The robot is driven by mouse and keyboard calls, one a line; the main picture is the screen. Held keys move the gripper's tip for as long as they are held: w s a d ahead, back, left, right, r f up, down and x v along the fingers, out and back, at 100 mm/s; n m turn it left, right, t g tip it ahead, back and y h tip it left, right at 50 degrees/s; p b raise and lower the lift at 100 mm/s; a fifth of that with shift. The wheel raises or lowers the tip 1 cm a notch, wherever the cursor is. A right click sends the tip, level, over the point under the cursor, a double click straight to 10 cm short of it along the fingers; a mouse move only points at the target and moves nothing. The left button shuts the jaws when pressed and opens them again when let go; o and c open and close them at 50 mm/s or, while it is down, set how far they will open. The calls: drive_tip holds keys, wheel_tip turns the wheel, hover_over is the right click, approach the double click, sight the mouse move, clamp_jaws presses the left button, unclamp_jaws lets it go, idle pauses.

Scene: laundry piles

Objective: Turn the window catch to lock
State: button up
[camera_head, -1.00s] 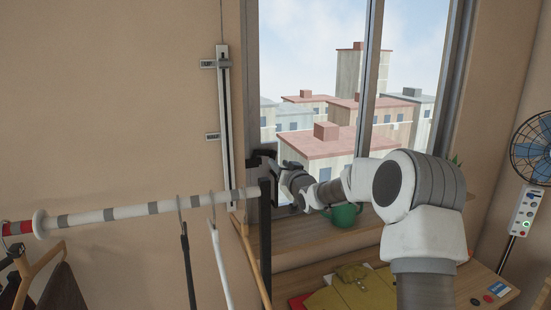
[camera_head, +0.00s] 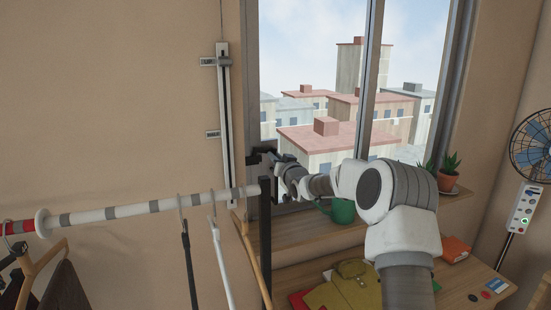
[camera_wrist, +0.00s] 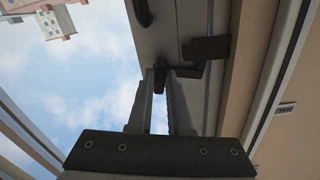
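The window catch (camera_wrist: 184,71) is a dark lever on the grey window frame in the wrist view. Its end runs between my gripper's fingertips (camera_wrist: 162,78), with one finger on each side and little or no gap visible. In the head view my gripper (camera_head: 277,161) is at the left side of the window frame, at the dark catch (camera_head: 258,157). My wrist partly hides the catch there. A dark block (camera_wrist: 207,48) is on the frame beside the lever; its exact part in the catch is hard to tell.
A clothes rail (camera_head: 130,209) with hangers crosses the left foreground. A green pot (camera_head: 342,210) stands on the sill below my arm. Potted plants (camera_head: 447,178) are at the sill's right. Folded clothes (camera_head: 345,288) lie below, and a fan (camera_head: 535,148) stands far right.

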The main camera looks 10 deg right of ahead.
clamp_jaws()
drive_tip(key=shift+f+b, duration=0.15)
drive_tip(key=shift+b, duration=0.2)
drive_tip(key=shift+n+b, duration=1.5)
drive_tip(key=shift+b, duration=0.45)
drive_tip(key=o, duration=0.7)
unclamp_jaws()
drive_tip(key=shift+c, duration=0.2)
